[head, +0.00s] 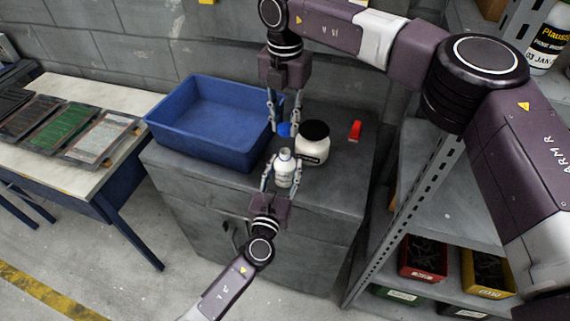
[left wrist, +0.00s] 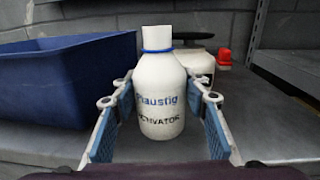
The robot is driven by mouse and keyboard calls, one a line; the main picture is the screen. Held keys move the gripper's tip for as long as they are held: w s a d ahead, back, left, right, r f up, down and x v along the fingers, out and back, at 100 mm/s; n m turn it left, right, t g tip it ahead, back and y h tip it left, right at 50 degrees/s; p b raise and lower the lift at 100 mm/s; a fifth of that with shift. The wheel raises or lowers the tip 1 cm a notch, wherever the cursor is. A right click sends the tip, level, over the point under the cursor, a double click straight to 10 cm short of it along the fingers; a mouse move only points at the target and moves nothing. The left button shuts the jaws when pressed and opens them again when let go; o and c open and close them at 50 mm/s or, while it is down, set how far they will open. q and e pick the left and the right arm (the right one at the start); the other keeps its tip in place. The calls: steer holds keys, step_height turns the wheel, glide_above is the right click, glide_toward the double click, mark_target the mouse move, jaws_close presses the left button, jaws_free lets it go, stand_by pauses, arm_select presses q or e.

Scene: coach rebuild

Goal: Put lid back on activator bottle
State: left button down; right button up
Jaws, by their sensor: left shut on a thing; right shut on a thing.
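The white activator bottle (head: 284,172) stands upright on the grey cabinet top, its lettering facing me in the left wrist view (left wrist: 160,105). It has a white neck with a blue ring and no lid on it. My left gripper (head: 282,164) is shut on the bottle's body, one finger on each side. The blue lid (head: 284,129) is between the fingertips of my right gripper (head: 284,127), which is shut on it. The lid is behind and apart from the bottle's neck in the head view. My right gripper does not show in the left wrist view.
A white jar with a black lid (head: 313,150) stands close to the right of the bottle. A blue bin (head: 205,150) sits on the left of the cabinet top (head: 335,190). A small red object (head: 355,130) lies farther right. A metal shelf (head: 425,190) stands at the right.

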mark_target(285, 151)
steer(key=shift+f, duration=2.45)
steer(key=shift+f, duration=0.85)
steer(key=shift+f, duration=0.6)
steer(key=m, duration=1.5)
steer(key=shift+s, duration=0.1)
steer(key=m, duration=0.4)
